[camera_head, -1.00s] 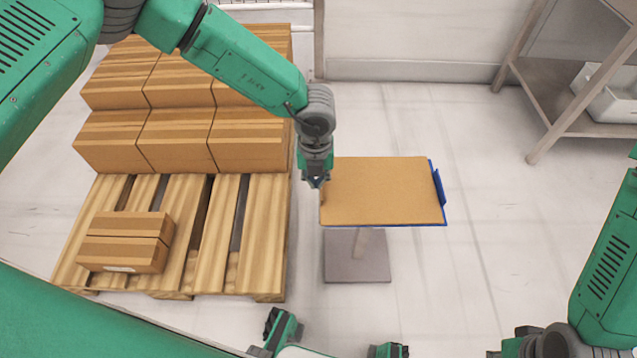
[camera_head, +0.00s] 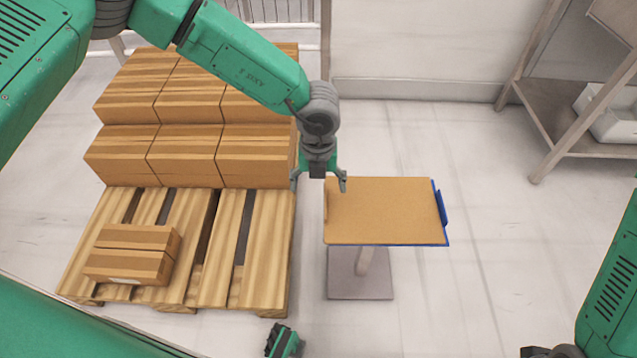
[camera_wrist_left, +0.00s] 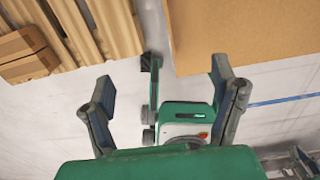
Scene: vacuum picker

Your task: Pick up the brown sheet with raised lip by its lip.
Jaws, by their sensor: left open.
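The brown sheet (camera_head: 382,210) lies flat on a small blue-edged stand (camera_head: 447,229). Its left edge shows a narrow strip that looks like the raised lip (camera_head: 326,207). In the left wrist view the sheet (camera_wrist_left: 245,30) fills the top right, with the strip along its left side. My left gripper (camera_head: 319,184) is open and empty, near the sheet's upper left corner. Its fingers spread to either side of the left edge line in the head view; its height above the sheet is unclear. In the wrist view the open fingers (camera_wrist_left: 162,88) are apart.
A wooden pallet (camera_head: 232,285) with stacked brown cartons (camera_head: 180,155) stands close on the left; a single carton pair (camera_head: 132,254) lies at its front. A shelf rack (camera_head: 560,125) with a white bin (camera_head: 610,125) is at the upper right.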

